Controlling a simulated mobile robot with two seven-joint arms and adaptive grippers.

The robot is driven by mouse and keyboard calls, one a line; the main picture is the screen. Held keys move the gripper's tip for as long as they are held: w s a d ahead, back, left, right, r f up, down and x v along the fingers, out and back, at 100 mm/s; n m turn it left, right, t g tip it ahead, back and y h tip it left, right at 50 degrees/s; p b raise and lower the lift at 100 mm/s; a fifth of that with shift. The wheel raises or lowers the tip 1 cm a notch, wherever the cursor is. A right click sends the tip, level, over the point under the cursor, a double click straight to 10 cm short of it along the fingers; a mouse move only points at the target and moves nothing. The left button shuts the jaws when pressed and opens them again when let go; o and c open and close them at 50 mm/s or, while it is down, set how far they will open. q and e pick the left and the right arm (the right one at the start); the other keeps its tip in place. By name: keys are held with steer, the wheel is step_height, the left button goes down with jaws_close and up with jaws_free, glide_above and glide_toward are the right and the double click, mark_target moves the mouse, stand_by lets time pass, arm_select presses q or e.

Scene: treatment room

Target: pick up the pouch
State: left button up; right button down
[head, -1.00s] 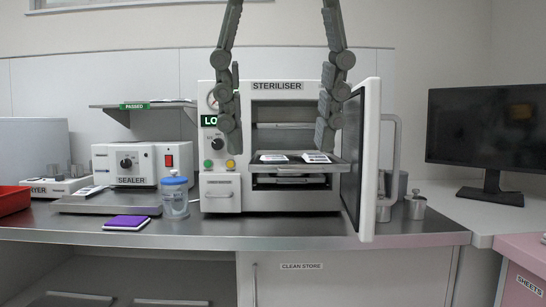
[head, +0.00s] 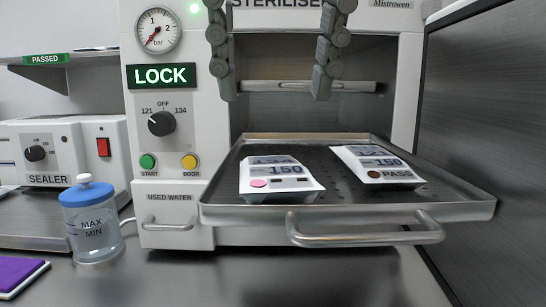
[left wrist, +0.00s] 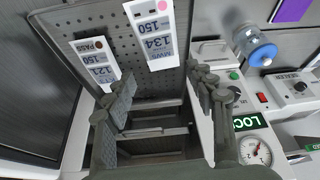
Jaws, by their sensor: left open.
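Two white pouches lie on the pulled-out perforated tray (head: 452,200) of the steriliser. My right gripper is out of view.
The steriliser's control panel (head: 165,110) with its lit LOCK sign stands left of the tray. Its open door (head: 500,130) walls off the right side. A blue-lidded jar (head: 92,228), a sealer (head: 70,150) and a purple pad (head: 18,274) are at left. The front counter is clear.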

mark_target(271, 159)
arm_select(q)
steer(key=x, duration=0.2)
steer(key=s+x, duration=0.1)
steer(key=x, duration=0.1)
steer(key=b+x, duration=0.1)
steer(key=x, duration=0.2)
steer(key=shift+s+f, duration=0.2)
steer(key=shift+f, duration=0.05)
steer(key=shift+w+f, duration=0.15)
steer(key=shift+f, duration=0.05)
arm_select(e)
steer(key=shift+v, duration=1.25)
arm_select(q)
steer(key=shift+c, duration=0.5)
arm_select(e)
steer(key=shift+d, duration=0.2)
arm_select(q)
steer(key=c, duration=0.6)
steer(key=shift+o, duration=0.2)
